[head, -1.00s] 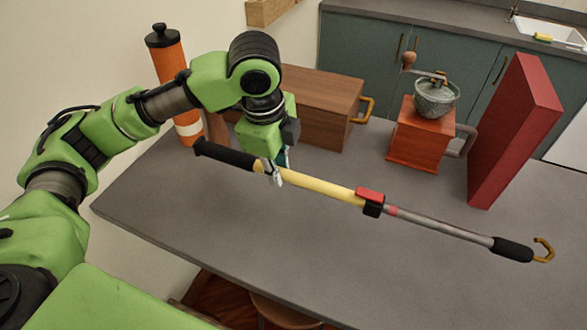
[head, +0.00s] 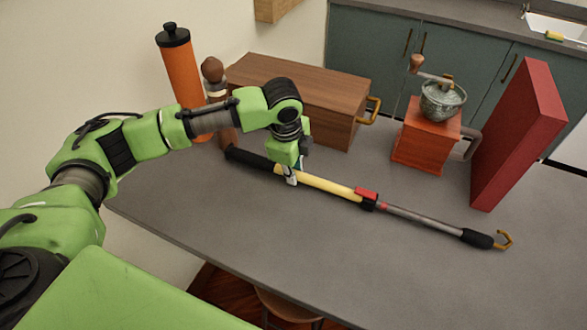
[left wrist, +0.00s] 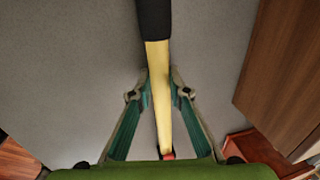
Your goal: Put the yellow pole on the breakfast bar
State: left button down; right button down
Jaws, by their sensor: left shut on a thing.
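The yellow pole (head: 331,188) has a black grip at its left end, a red clamp, a grey shaft and a brass hook at its right end. It lies low along the grey breakfast bar (head: 330,260); I cannot tell whether it fully touches the top. My left gripper (head: 288,176) is shut on the yellow section near the black grip. In the left wrist view the pole (left wrist: 158,85) runs between the two fingers of the left gripper (left wrist: 159,90). My right gripper is not in view.
Behind the pole stand an orange cylinder (head: 182,75), a brown pepper mill (head: 214,80), a wooden box (head: 300,92), a coffee grinder (head: 426,145) and a tall red block (head: 520,135). The front of the bar is clear. A stool (head: 285,305) is below.

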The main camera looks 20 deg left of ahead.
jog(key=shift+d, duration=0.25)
pick_arm(q)
jog(key=c, duration=1.9)
grip_release()
jog(key=shift+f, duration=0.15)
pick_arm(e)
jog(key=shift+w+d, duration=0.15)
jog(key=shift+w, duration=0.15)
pick_arm(q)
notch_tip(320, 180, up, 12)
jog(key=s+b, duration=0.1)
jog(key=s, duration=0.1)
jog(key=shift+s, duration=0.2)
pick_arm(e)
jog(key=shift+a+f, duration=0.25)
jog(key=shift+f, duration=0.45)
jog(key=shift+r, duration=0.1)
